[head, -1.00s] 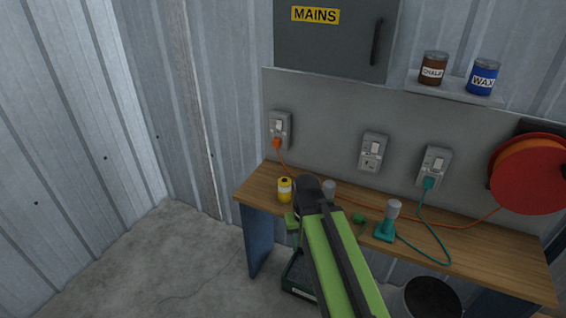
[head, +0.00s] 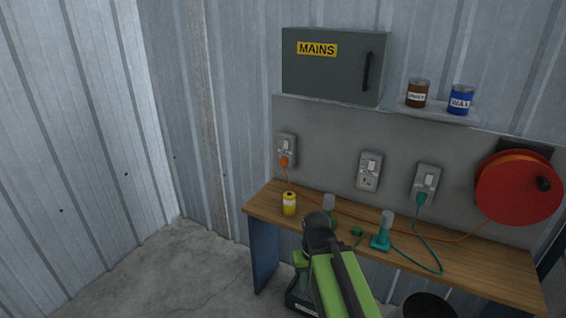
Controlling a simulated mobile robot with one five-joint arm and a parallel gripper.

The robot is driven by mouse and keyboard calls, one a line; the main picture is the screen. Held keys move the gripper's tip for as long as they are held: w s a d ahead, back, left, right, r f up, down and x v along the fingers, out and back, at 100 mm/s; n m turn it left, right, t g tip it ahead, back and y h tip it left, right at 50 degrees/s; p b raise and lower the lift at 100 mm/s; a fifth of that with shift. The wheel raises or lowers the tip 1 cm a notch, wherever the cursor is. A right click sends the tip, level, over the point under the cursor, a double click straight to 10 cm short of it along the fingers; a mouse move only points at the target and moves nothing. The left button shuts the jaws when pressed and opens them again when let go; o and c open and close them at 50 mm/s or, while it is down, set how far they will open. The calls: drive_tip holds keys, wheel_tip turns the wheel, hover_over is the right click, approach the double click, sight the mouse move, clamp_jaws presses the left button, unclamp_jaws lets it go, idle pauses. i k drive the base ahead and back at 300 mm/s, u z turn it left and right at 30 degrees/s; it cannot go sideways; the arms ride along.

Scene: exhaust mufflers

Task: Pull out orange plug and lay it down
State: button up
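The orange plug (head: 284,161) sits in the left wall socket (head: 287,146), above the left end of the bench. Its orange cord (head: 375,219) drops to the bench top and runs right to the red cable reel (head: 517,190). My green arm (head: 338,285) reaches up from the bottom of the picture in front of the bench. Its dark end is below and to the right of the plug, apart from it. My gripper's fingers cannot be made out, so whether they are open or shut does not show.
A yellow can (head: 289,204) stands below the plug on the wooden bench (head: 471,262). A teal tool (head: 382,236) and a green item (head: 356,231) lie to the right. A teal plug (head: 421,198) fills the right socket; the middle socket (head: 369,171) is empty. A dark bucket (head: 428,306) is below.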

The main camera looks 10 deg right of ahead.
sight(283, 161)
drive_tip(key=u, duration=0.75)
drive_tip(key=i, duration=0.9)
drive_tip(key=u, duration=0.75)
drive_tip(key=i, duration=0.8)
drive_tip(key=u, duration=0.2)
